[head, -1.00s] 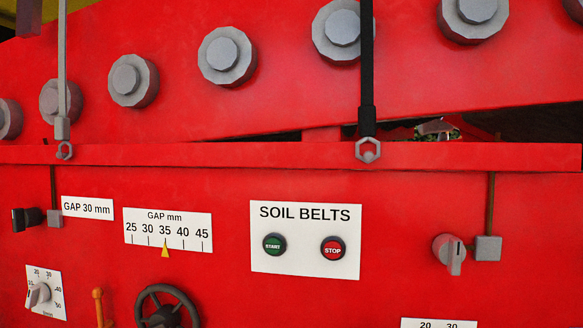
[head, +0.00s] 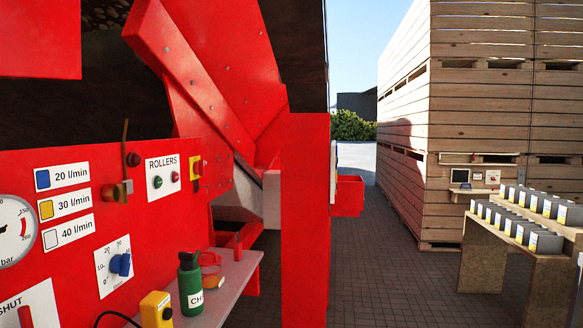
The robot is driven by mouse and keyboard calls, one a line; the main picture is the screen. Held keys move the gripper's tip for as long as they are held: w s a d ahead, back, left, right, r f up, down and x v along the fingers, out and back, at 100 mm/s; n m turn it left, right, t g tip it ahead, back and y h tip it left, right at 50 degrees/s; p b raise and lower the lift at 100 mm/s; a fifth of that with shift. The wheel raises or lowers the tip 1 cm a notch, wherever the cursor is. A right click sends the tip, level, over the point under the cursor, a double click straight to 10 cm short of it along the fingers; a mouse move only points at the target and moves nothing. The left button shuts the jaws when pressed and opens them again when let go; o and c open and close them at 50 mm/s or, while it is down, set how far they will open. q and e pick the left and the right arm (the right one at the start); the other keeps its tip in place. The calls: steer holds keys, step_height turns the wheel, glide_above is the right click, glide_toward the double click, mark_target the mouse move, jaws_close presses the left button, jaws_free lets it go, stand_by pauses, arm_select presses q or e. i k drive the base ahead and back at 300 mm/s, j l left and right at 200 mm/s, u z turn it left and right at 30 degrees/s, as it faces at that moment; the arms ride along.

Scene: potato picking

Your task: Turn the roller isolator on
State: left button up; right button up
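The white ROLLERS plate (head: 163,173) is on the red machine panel, left of centre in the head view. It carries a green button (head: 158,182) and a red button (head: 175,177). Just right of it is a small yellow switch with a red handle (head: 196,167), which looks like an isolator; no label on it is readable. It is seen at a steep angle, so I cannot tell its position. Neither of my grippers is in view.
A shelf (head: 243,268) below the panel holds a green bottle (head: 190,284) and a yellow box (head: 156,309). A red post (head: 305,215) stands right of it. Paved floor (head: 385,275) is open to the right, before wooden crates (head: 455,120) and a table with grey boxes (head: 545,240).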

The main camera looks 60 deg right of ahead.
mark_target(199, 166)
steer(key=z, duration=1.6)
steer(key=i+l+z, duration=0.15)
steer(key=i+l, duration=0.15)
